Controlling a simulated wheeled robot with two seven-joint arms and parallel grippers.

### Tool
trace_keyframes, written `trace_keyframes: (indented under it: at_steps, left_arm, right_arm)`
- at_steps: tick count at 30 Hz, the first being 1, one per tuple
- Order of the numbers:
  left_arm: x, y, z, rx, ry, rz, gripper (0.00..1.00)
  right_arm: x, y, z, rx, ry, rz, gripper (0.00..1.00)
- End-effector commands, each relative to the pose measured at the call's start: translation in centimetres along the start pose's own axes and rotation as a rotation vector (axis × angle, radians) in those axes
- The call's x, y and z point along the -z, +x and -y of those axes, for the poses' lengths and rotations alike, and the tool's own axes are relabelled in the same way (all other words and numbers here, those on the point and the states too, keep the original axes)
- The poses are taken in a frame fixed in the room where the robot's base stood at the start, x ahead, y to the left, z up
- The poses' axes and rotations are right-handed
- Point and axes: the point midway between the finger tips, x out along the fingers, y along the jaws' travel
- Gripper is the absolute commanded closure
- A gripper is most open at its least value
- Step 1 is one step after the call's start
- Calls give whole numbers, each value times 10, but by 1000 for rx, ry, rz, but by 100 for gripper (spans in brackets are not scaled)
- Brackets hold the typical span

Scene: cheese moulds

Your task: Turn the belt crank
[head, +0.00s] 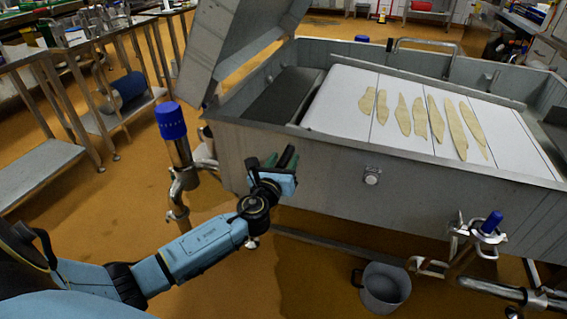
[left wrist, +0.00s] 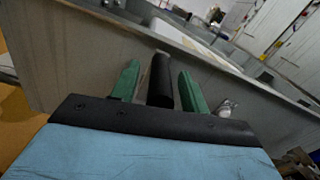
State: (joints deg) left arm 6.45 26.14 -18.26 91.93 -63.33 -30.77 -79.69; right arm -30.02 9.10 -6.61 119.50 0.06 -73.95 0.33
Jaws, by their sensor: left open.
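My left gripper (head: 280,160) is in front of the near grey wall of the big vat (head: 330,170), left of its middle. Its two green fingers are open in the left wrist view (left wrist: 160,85). A black cylinder (left wrist: 160,80), which looks like the crank's handle, stands between the fingers, with a gap visible on each side. In the head view the crank is mostly hidden by my gripper. The white belt (head: 345,105) in the vat carries several pale flat pieces. My right gripper is not in view.
A round metal knob (head: 371,176) sits on the vat wall, right of my gripper. A blue-topped metal pipe (head: 172,125) stands to the left. A grey bucket (head: 383,287) is on the floor, near pipes with a blue-handled valve (head: 490,222). Steel tables (head: 50,160) are at left.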

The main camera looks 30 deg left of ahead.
Motion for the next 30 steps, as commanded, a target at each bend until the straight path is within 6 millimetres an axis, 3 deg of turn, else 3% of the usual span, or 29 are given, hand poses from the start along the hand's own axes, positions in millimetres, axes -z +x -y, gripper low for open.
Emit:
trace_keyframes:
  at_steps: [9,20,30]
  left_arm:
    - [0,2,0,1,-1,-1,55]
    - [0,2,0,1,-1,-1,100]
    - [0,2,2,1,16,-1,100]
  right_arm:
    - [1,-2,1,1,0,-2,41]
    - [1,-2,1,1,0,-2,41]
    - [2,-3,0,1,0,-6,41]
